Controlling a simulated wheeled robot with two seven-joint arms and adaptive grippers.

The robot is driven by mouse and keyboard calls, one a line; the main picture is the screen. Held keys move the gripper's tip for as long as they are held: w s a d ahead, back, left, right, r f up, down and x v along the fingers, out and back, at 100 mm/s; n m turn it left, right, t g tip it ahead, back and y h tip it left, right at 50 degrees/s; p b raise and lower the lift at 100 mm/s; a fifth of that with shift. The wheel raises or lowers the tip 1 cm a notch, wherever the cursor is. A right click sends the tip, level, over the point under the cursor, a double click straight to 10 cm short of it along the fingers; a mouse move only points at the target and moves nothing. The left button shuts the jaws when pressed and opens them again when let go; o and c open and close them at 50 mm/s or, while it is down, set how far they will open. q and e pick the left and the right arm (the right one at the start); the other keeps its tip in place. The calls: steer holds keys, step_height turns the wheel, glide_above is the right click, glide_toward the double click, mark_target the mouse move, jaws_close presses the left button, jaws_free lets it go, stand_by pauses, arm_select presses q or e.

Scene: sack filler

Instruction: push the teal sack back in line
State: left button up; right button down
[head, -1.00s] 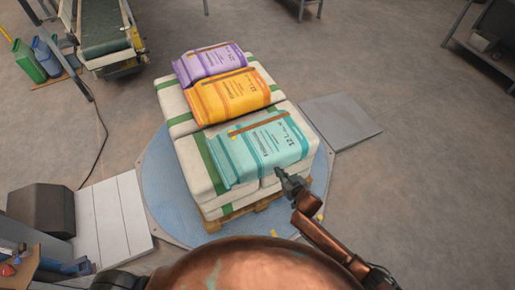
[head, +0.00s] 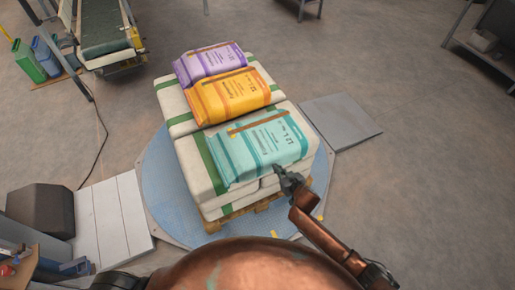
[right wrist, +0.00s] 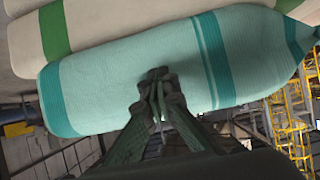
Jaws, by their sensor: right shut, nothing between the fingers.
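The teal sack (head: 251,151) lies flat on a layer of white sacks with green bands (head: 202,176), at the near end of the stack. An orange sack (head: 231,96) and a purple sack (head: 209,63) lie beyond it. My right gripper (head: 278,170) is shut and empty at the teal sack's near long side. In the right wrist view, its closed fingertips (right wrist: 158,80) overlap the teal sack's side (right wrist: 120,75) and appear to press on it. My left gripper is not in view.
The stack stands on a wooden pallet (head: 262,210) on a round blue plate (head: 165,205). A grey ramp (head: 340,120) lies to the right and pale boards (head: 113,215) to the left. A conveyor (head: 103,35) is at the back left. The floor at right is open.

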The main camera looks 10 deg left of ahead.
mark_target(274, 159)
steer(key=shift+w+a+b, duration=0.5)
steer(key=shift+w+a, duration=0.25)
steer(key=shift+w, duration=0.3)
steer(key=shift+w+a+b, duration=0.45)
steer(key=shift+w+a, duration=0.3)
steer(key=shift+w, duration=0.25)
stand_by(0.6)
steer(key=shift+w+a+b, duration=0.65)
steer(key=shift+w+a, duration=0.15)
steer(key=shift+w, duration=0.3)
steer(key=shift+w+a+b, duration=0.65)
steer(key=shift+w+a, duration=0.1)
steer(key=shift+w, duration=0.3)
stand_by(0.6)
steer(key=shift+p+v, duration=0.85)
steer(key=shift+p, duration=0.1)
steer(key=shift+p+v, duration=1.15)
steer(key=shift+p, duration=0.05)
steer(key=p+v, duration=0.3)
steer(key=shift+s+d+f, duration=0.15)
steer(key=shift+s+d, duration=0.1)
steer(key=shift+s, duration=0.05)
steer(key=shift+s+p, duration=0.1)
steer(key=shift+p, duration=0.2)
